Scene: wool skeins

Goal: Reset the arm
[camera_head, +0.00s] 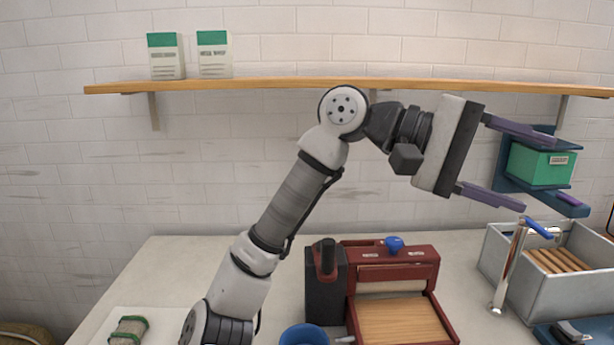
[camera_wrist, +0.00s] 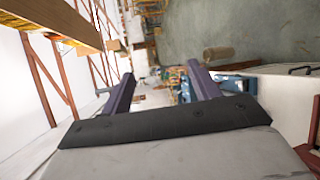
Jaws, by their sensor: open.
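My gripper (camera_head: 521,166) is raised above the worktop at the right, below the level of the wooden shelf. Its two purple fingers are spread apart and point right, with nothing visible between them. In the wrist view my gripper (camera_wrist: 160,88) also shows open and empty, with distant room between the fingers. My arm rises from the bottom of the head view and bends over at the top.
A wooden shelf (camera_head: 270,84) on the brick wall holds two green-topped packets. Below stand a dark red machine (camera_head: 405,259), a blue bowl (camera_head: 303,335), a grey bin (camera_head: 500,262) and a tap (camera_head: 511,265). A green box (camera_head: 540,164) sits in a blue holder behind the fingers. A tied skein (camera_head: 129,331) lies lower left.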

